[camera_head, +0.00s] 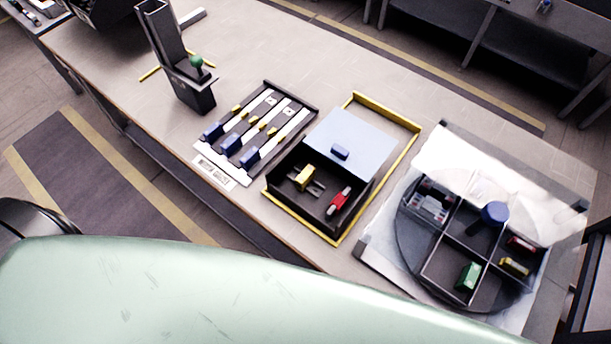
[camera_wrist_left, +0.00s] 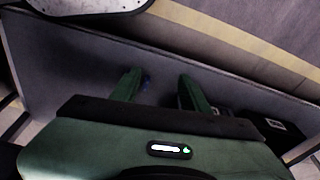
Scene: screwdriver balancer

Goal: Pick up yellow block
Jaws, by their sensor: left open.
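A yellow block (camera_head: 305,177) sits in the open black box (camera_head: 347,212), beside a red piece (camera_head: 339,201). Another small yellow block (camera_head: 514,267) lies in a compartment of the round divided tray (camera_head: 419,262) at the right. My left gripper (camera_wrist_left: 158,74) is open in the left wrist view, with its two green fingers apart and no object visibly held between them. It does not show in the head view, and no yellow block shows in the wrist view. My right gripper is in neither view.
The black box has a light blue lid (camera_head: 358,133) slid partly back, inside a yellow-edged frame (camera_head: 409,148). A slider board (camera_head: 226,172) lies to its left, and a tall dark holder (camera_head: 164,50) stands further left. A clear cover (camera_head: 467,165) tilts over the round tray.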

